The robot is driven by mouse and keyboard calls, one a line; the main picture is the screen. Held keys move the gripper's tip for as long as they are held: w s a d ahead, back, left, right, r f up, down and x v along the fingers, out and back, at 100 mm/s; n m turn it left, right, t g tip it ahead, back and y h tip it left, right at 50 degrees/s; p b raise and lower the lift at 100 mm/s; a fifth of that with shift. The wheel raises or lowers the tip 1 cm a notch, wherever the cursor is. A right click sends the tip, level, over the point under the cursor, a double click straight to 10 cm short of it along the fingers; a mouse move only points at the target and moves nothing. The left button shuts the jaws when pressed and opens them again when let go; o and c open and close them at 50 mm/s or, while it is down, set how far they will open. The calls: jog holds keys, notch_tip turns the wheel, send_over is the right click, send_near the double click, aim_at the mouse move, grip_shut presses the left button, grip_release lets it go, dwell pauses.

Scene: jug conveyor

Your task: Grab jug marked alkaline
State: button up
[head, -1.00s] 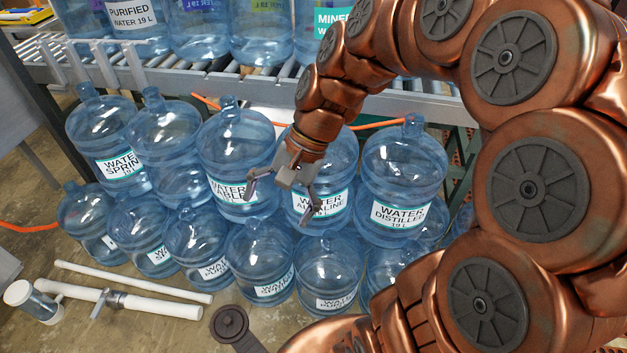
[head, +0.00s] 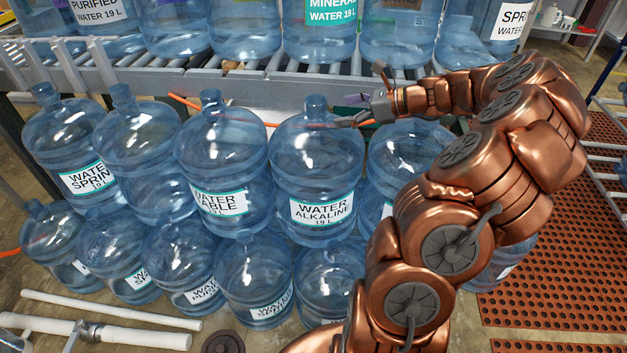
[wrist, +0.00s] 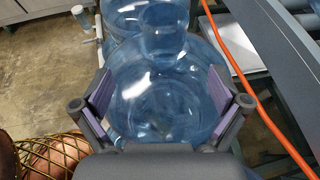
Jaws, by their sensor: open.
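The jug marked "WATER ALKALINE 19 L" (head: 318,165) stands upright in the upper row of blue jugs in the head view, with its label facing the camera. My gripper (head: 356,97) is open and empty, just right of this jug's neck and pointing left. The lower finger is near the neck in the picture; I cannot tell whether it touches. In the wrist view, my gripper's purple-padded fingers (wrist: 160,92) are spread wide. A clear blue jug (wrist: 165,105) shows between them, probably the alkaline one; its label is hidden there.
A roller conveyor (head: 250,76) with more jugs runs behind and above. A jug (head: 400,150) to the right is partly covered by my arm. Table-water jug (head: 222,165) stands close on the left. An orange cable (wrist: 240,75) passes behind. White pipes (head: 100,310) lie on the floor.

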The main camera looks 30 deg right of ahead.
aim_at(326, 112)
jog(key=shift+d+x, duration=0.25)
jog(key=shift+x, duration=3.6)
jog(key=shift+w, duration=0.15)
grip_shut()
jog(key=shift+r, duration=0.15)
